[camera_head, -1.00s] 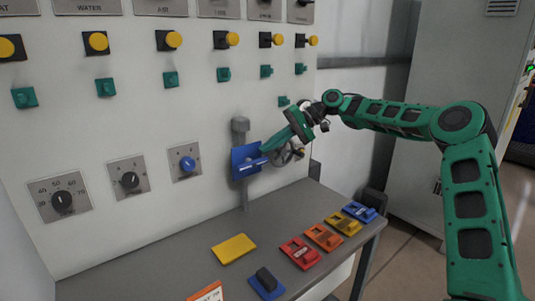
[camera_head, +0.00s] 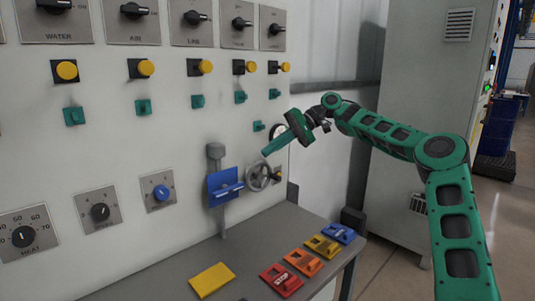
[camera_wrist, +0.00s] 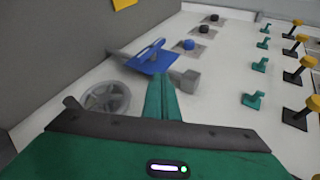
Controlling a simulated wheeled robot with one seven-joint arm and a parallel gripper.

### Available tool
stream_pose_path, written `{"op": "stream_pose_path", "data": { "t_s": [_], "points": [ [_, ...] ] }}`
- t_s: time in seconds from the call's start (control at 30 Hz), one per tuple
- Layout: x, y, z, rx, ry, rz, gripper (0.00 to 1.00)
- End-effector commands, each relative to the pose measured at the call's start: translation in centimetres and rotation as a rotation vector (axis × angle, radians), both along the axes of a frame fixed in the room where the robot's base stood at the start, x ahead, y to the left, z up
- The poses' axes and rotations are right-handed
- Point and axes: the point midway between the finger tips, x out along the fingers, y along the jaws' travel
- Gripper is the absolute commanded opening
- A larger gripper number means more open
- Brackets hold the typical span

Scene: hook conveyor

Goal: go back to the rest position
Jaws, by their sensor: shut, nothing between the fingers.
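My gripper (camera_head: 270,151) is at the end of my green arm, in front of the white panel (camera_head: 110,150). Its green fingers are together with nothing between them, and they also show in the wrist view (camera_wrist: 161,85). The gripper is apart from the blue bracket (camera_head: 224,187), which sits lower left of it on the panel with a grey rod. The grey handwheel (camera_head: 258,176) is just below the gripper; in the wrist view it lies left of the fingers (camera_wrist: 107,97).
A grey shelf (camera_head: 150,278) runs below the panel, with a yellow plate (camera_head: 211,280) and several coloured blocks (camera_head: 303,262). Yellow knobs, teal switches (camera_head: 197,101) and dials (camera_head: 100,212) stick out from the panel. Open floor (camera_head: 395,270) lies to the right.

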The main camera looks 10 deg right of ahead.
Motion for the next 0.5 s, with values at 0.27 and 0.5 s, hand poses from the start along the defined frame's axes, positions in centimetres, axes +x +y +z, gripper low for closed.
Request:
{"op": "stream_pose_path", "data": {
  "t_s": [0.27, 0.5],
  "points": [
    [-1.3, 2.0, -1.0, -0.069, 0.013, 0.021, 0.00],
    [-6.1, 5.4, -5.3, -0.319, 0.062, 0.050, 0.00]
  ]
}}
